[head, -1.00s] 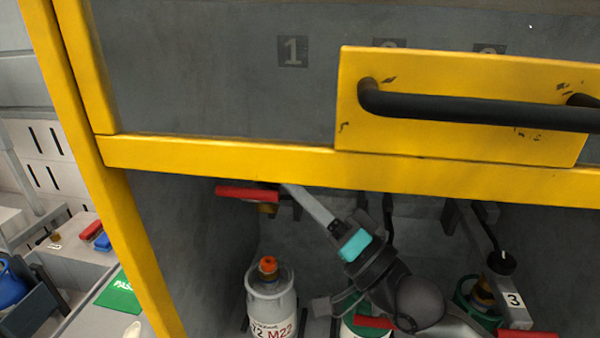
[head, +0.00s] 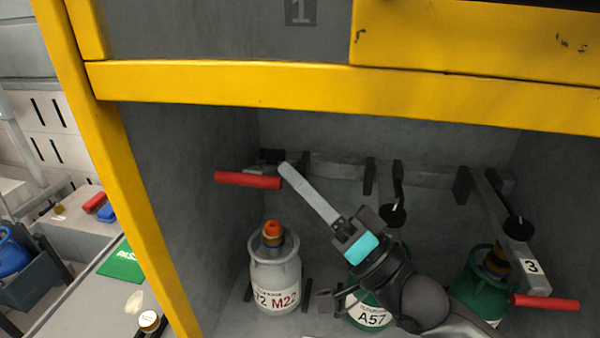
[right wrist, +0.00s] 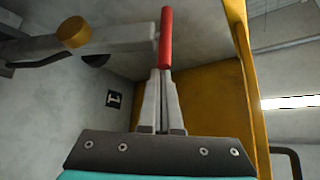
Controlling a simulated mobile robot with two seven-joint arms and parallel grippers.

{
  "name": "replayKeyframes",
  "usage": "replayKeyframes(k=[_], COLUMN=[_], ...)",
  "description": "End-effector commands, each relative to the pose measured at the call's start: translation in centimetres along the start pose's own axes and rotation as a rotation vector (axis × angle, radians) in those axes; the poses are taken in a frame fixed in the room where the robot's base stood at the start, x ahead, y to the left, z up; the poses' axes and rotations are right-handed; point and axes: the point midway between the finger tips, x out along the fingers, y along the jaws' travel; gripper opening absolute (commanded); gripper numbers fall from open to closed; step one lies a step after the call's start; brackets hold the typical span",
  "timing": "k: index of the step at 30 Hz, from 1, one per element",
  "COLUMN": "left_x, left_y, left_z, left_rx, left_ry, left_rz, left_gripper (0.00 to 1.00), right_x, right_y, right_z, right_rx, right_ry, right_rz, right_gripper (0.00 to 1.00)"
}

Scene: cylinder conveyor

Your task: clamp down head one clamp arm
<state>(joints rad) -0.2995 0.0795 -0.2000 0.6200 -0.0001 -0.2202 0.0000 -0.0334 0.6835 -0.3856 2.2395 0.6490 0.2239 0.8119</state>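The head one clamp arm shows by its red handle (head: 235,179) at the left of the bay, in front of and above the M22 bottle (head: 275,282). In the right wrist view the red handle (right wrist: 166,35) stands just beyond the fingertips, joined to a grey arm (right wrist: 125,37) with a brass knob (right wrist: 73,32). My right gripper (head: 284,168) is at the handle's right end. Its fingers (right wrist: 161,78) are close together and look shut, with no handle clearly between them. Whether they touch the handle I cannot tell. My left gripper is out of view.
A yellow guard frame (head: 230,85) crosses above the bay, with a yellow post (head: 150,210) at left. The green A57 bottle (head: 372,318) is partly behind my right arm. Another green bottle (head: 470,285) stands at right under the number 3 clamp arm (head: 524,262).

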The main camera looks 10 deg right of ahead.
Motion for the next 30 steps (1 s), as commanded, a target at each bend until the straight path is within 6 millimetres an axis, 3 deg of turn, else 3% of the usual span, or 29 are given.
replayKeyframes(k=[1,6,23,30], left_x=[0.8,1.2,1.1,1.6], left_y=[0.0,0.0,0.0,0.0], left_z=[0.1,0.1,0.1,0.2], left_rx=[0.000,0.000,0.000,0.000], left_ry=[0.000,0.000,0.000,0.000], left_rz=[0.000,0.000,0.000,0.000], left_gripper=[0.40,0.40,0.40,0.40], right_x=[-0.8,-1.7,-1.8,-4.0], right_y=[0.5,0.7,0.6,0.8], right_z=[1.0,2.2,2.2,2.3], right_rx=[0.001,0.000,0.000,0.000], right_ry=[-0.003,-0.002,-0.001,-0.004], right_rz=[0.002,0.000,0.000,0.003], right_gripper=[0.00,0.00,0.00,0.00])
